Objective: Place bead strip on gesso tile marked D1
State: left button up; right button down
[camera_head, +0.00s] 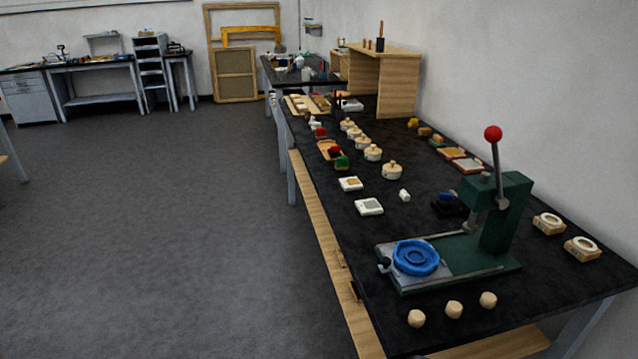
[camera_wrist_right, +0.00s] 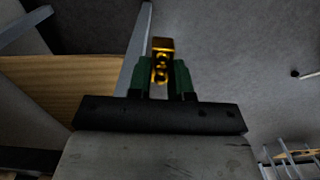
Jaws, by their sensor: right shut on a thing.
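My right gripper (camera_wrist_right: 162,72) shows in the right wrist view, its two green fingers shut on a gold bead strip (camera_wrist_right: 161,47). The strip stands up between the fingers, with round beads along its face. Neither gripper shows in the head view. Two white tiles lie near the left edge of the black bench: one (camera_head: 351,184) with a tan patch on top, the other (camera_head: 368,206) with a greyish mark. Any lettering on them is too small to read, so I cannot tell which is D1.
The black bench (camera_head: 345,240) holds a green lever press (camera_head: 497,215) with a blue round piece (camera_head: 416,257). A row of round lidded pots (camera_head: 373,152) stands behind the tiles. Several pale knobs (camera_head: 454,310) lie at the near edge. Open floor (camera_head: 170,230) lies left of the bench.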

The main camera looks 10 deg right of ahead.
aim_at(351, 182)
jog(key=i+j, duration=0.25)
jog(key=j, duration=0.15)
jog(key=i+j, duration=0.25)
jog(key=j, duration=0.15)
jog(key=i+j, duration=0.2)
jog(key=j, duration=0.2)
jog(key=i, duration=1.15)
